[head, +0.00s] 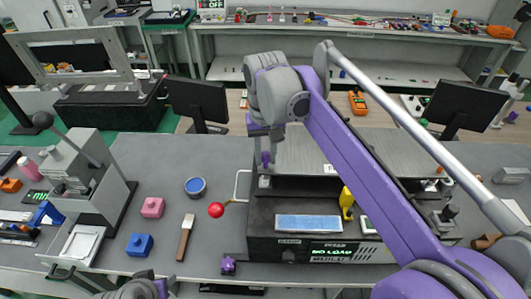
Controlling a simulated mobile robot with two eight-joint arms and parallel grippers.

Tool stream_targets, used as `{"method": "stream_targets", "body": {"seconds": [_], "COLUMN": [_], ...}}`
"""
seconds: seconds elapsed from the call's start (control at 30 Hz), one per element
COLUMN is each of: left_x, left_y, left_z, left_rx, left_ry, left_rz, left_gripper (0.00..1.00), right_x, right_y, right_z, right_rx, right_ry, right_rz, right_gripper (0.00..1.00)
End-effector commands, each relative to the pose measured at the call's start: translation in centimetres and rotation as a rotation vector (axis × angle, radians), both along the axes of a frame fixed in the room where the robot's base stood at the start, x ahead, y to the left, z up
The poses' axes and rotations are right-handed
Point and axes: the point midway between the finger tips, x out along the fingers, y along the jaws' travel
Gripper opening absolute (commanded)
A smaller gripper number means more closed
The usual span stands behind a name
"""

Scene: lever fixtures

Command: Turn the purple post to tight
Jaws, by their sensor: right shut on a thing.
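The purple post (266,159) stands upright at the left rear corner of the black device with a grey top (305,150). My right gripper (265,134) points down from above and is shut on the upper part of the post. Its fingers hide the top of the post, and only a short purple length shows below them. I cannot read any tight mark near the post. Part of my left arm shows at the bottom left edge, but its gripper cannot be made out.
A red ball-ended handle (216,210) sticks out left of the device. A small purple piece (228,265) is at the table's front edge. A pink block (152,207), a blue block (139,244), a round blue-topped dish (195,187) and a brown-handled tool (185,238) lie to the left.

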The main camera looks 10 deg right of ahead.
Motion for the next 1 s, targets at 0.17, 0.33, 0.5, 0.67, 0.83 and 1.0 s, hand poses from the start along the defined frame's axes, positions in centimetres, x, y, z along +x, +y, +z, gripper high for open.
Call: {"method": "stream_targets", "body": {"seconds": [0.17,0.33,0.5,0.67,0.83,1.0], "left_x": [0.20,0.32,0.42,0.48,0.52,0.55], "left_y": [0.00,0.00,0.00,0.00,0.00,0.00], "left_z": [0.40,0.65,0.83,0.96,1.04,1.09], "left_rx": [0.000,0.000,0.000,0.000,0.000,0.000], "left_ry": [-0.004,-0.006,-0.008,-0.009,-0.010,-0.011], "left_rz": [0.000,0.000,0.000,0.000,0.000,0.000], "left_gripper": [0.50,0.50,0.50,0.50,0.50,0.50], "right_x": [0.01,0.00,-0.02,-0.03,-0.04,-0.05], "right_y": [-0.02,-0.05,-0.07,-0.08,-0.09,-0.10], "right_z": [0.04,0.04,0.01,-0.01,-0.02,-0.03], "right_rx": [0.000,0.000,0.000,0.000,0.000,0.000], "right_ry": [0.000,0.000,0.000,0.000,0.000,0.000], "right_rz": [-0.168,-0.327,-0.471,-0.582,-0.667,-0.717], "right_gripper": [0.00,0.00,0.00,0.00,0.00,0.00]}}
